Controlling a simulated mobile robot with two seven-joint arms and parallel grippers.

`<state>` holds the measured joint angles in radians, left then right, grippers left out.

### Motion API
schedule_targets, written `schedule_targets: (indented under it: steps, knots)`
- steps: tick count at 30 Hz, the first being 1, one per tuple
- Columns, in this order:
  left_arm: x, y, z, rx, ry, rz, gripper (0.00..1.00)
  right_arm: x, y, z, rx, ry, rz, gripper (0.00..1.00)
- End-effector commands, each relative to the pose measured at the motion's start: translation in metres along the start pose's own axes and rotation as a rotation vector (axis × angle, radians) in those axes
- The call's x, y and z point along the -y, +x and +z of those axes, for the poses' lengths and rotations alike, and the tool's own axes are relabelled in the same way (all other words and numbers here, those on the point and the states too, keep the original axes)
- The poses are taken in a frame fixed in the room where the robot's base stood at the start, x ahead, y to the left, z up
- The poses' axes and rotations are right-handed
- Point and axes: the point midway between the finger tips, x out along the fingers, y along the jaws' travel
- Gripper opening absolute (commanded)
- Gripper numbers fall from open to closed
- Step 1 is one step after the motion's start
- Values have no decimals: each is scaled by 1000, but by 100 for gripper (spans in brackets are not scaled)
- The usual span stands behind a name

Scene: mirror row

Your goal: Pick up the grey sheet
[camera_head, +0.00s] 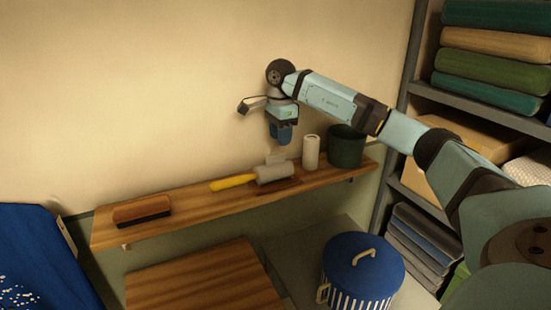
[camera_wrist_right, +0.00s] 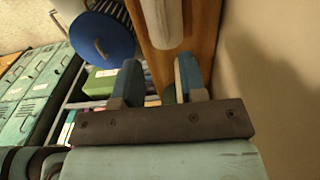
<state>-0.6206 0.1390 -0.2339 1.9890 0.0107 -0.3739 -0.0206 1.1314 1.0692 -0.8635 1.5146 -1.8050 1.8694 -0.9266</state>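Several grey folded sheets (camera_head: 422,240) lie in a stack on a lower level of the rack at the right in the head view. My right arm passes in front of part of the rack. My right gripper (camera_head: 278,140) points down above the wooden wall shelf, well left of the stack. In the right wrist view my right gripper (camera_wrist_right: 160,68) has its two blue fingers apart, with nothing clearly held between them. My left gripper is not in view.
The wall shelf (camera_head: 115,235) bears a brush (camera_head: 142,210), a yellow-handled roller (camera_head: 235,182), a white cylinder (camera_head: 311,152) and a dark green pot (camera_head: 346,148). A blue-lidded basket (camera_head: 362,268) stands below. Folded green and orange textiles (camera_head: 490,60) fill the rack's upper level.

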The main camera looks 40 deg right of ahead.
Motion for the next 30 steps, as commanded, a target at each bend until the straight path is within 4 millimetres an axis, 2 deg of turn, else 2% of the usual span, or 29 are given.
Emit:
schedule_targets:
  steps: [8, 15, 24, 25, 30]
  knots:
    - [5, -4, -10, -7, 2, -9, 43, 2, 21, 3, -1, -1, 2, 38]
    - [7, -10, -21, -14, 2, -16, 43, 5, 56, 7, 0, -1, 2, 38]
    - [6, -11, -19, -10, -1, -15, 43, 5, 64, 7, 2, -1, -2, 38]
    - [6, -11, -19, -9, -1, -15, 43, 5, 64, 7, 2, -1, -2, 36]
    - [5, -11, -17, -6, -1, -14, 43, 5, 64, 7, 2, -1, -1, 0]
